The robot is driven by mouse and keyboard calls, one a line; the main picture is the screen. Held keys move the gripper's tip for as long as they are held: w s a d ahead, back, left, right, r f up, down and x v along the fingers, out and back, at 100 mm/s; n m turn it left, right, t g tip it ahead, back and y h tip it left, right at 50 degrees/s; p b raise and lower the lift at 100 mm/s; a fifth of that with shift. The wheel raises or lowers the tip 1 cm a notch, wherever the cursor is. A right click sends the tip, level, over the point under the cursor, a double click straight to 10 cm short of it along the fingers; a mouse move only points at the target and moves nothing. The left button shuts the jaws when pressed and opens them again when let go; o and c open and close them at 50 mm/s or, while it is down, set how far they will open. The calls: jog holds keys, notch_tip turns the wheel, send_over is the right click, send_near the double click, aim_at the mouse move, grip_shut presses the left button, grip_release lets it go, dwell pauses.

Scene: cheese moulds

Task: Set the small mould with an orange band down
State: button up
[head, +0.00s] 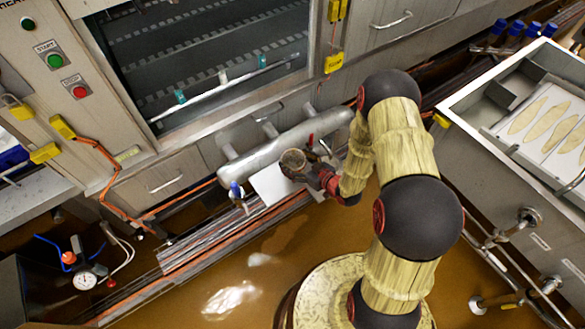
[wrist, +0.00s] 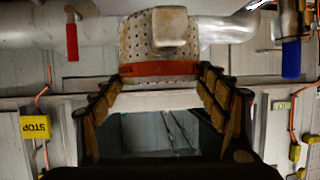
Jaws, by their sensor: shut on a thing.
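The small mould (wrist: 145,47) is a pale, perforated cup with an orange band (wrist: 160,68) around it. A blocky beige piece shows on its upper part in the wrist view. My gripper (wrist: 160,84) has one finger on each side of the mould and is shut on it. In the head view my gripper (head: 313,172) holds the mould (head: 292,160) near a white flat panel (head: 274,186) in front of the pipe. I cannot tell whether the mould touches anything below it.
A thick grey pipe (head: 265,150) with a red and a blue valve handle (wrist: 291,58) runs close behind the mould. Cabinets with a glass-fronted chamber (head: 205,50) stand behind. A metal sink-like bench (head: 480,125) is at the right. Brown floor (head: 330,240) lies open in front.

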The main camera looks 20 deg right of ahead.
aim_at(288, 163)
jog(key=shift+w+a+f, duration=0.25)
jog(key=shift+w+f, duration=0.3)
jog(key=shift+f, duration=0.2)
jog(key=shift+w+a+f+b, duration=0.15)
jog(key=shift+f+b, duration=0.45)
jog(key=shift+f, duration=0.3)
jog(key=shift+w+d+f+b, duration=0.1)
jog(key=shift+f+b, duration=0.45)
jog(key=shift+f, duration=0.35)
jog(key=shift+f, duration=0.15)
jog(key=o, duration=1.6)
